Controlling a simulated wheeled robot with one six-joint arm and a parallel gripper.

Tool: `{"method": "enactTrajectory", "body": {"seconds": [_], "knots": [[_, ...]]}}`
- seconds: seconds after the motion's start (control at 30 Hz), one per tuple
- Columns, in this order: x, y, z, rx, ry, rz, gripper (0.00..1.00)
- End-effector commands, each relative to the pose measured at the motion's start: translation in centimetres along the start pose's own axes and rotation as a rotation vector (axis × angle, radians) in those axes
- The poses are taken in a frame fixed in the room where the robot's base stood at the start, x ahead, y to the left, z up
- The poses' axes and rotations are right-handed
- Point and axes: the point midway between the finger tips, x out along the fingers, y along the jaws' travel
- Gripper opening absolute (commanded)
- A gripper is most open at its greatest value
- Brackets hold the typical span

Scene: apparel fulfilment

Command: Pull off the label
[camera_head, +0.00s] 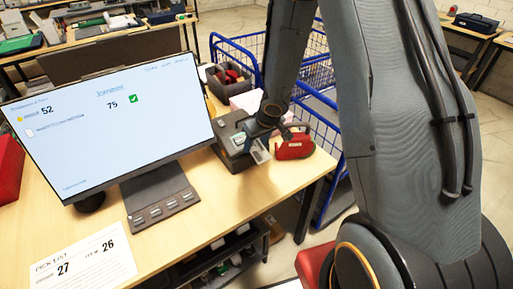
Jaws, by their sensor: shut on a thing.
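A dark grey label printer (231,152) stands on the wooden table near its right edge. My gripper (258,141) reaches down at the printer's front right side. It is shut on a small pale label (261,156), which shows just below the fingers. The arm and gripper hide part of the printer. I cannot tell whether the label still touches the printer's slot.
A red tape dispenser (294,147) sits close to the right of my gripper. A monitor (108,112) and a pick list sheet (84,262) are on the left. A dark bin (221,87) stands behind the printer. Blue wire carts (318,75) stand beyond the table.

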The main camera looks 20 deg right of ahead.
Motion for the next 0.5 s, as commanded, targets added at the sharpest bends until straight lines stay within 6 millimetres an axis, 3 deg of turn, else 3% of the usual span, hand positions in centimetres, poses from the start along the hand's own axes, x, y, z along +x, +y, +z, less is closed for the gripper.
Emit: {"method": "enactTrajectory", "body": {"seconds": [0.1, 0.5], "knots": [[-1.8, 0.0, -0.6, -0.001, 0.000, 0.000, 0.39], [-4.5, 0.0, -1.3, -0.001, 0.001, 0.000, 0.39]]}}
